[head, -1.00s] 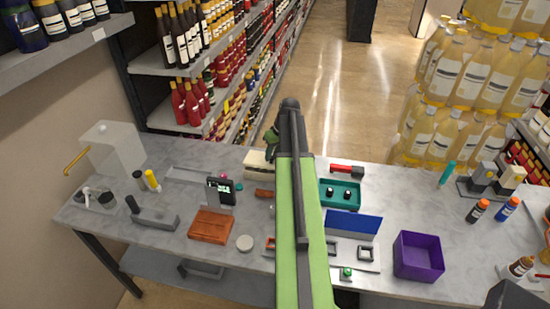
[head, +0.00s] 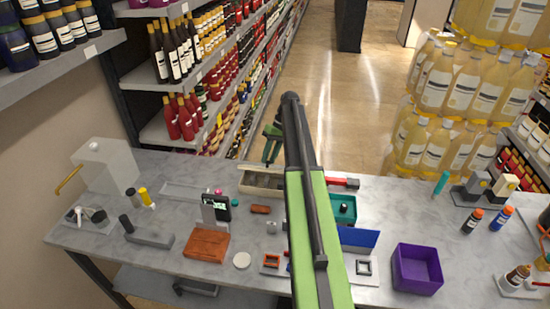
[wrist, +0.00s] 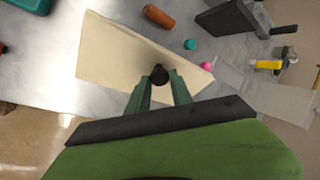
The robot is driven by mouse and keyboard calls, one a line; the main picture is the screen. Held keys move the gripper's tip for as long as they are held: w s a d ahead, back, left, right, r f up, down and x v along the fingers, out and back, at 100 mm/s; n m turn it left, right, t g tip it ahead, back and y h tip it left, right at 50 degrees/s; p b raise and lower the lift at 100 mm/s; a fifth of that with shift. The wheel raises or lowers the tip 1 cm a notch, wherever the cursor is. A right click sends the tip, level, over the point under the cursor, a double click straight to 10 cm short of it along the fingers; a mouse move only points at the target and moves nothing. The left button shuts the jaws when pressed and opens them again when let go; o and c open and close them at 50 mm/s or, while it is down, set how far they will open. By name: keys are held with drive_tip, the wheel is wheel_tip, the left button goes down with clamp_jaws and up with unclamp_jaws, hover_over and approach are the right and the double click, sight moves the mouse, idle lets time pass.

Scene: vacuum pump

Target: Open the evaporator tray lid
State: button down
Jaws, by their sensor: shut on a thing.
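The evaporator tray (head: 258,193) is a beige box at the back edge of the table, left of my arm in the head view. Its greyish inside now shows from above. The cream lid (wrist: 120,50) fills the upper middle of the wrist view, with a dark round knob (wrist: 160,72). My gripper (wrist: 158,84) is shut on that knob, one green finger on each side. In the head view my arm hides part of the tray, and the lid is hard to make out there. I cannot tell the lid's exact tilt.
Left of the tray stand a dark device with a screen (head: 216,208) and a brown block (head: 207,244). A teal tray (head: 344,208), a blue panel (head: 358,238) and a purple bin (head: 417,268) are to the right. A brown cylinder (wrist: 154,18) lies near the lid.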

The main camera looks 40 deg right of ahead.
drive_tip(key=shift+s+d, duration=0.1)
drive_tip(key=c, duration=1.2)
unclamp_jaws()
drive_tip(key=shift+o, duration=0.3)
drive_tip(key=p+v, duration=1.5)
drive_tip(key=v, duration=0.2)
drive_tip(key=shift+r, duration=0.25)
